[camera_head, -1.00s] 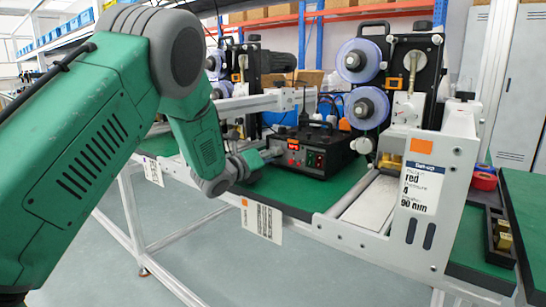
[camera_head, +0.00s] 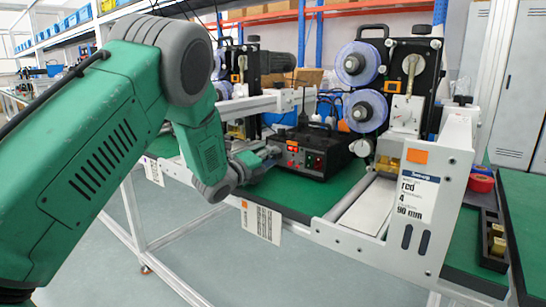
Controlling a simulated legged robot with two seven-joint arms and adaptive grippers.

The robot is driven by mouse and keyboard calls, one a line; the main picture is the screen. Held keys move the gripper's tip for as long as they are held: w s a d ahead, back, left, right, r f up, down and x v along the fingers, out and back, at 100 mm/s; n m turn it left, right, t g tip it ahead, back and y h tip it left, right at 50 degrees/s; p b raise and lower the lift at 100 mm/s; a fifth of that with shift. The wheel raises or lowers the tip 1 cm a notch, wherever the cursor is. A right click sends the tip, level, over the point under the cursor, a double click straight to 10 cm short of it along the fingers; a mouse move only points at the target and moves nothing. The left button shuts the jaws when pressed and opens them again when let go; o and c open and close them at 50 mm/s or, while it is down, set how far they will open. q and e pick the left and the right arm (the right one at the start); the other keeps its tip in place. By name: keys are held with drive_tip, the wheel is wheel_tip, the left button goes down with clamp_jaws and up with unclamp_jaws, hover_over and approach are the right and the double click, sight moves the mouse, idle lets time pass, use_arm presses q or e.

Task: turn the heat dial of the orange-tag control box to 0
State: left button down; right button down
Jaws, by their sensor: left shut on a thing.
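The black control box (camera_head: 322,150) stands on the green bench top in the middle of the head view. Its front has a small red-lit display, a green and a red button or lamp, and a small orange patch near the upper left. My left gripper (camera_head: 270,152) is shut at the left end of that front, on what appears to be the heat dial. The dial and its setting are hidden behind the gripper, so I cannot read them. An orange square also marks the hanging label (camera_head: 262,222) on the bench edge below. My right gripper is out of view.
A white machine frame (camera_head: 447,190) with a printed card and an orange tag stands right of the box. Reels (camera_head: 358,63) rise behind it. A small tray with brass-coloured pieces (camera_head: 495,240) lies far right. The green bench top (camera_head: 285,195) before the box is clear.

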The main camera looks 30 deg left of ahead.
use_arm(q)
drive_tip(key=shift+a+f, duration=0.1)
drive_tip(key=shift+f, duration=0.05)
drive_tip(key=c, duration=1.3)
unclamp_jaws()
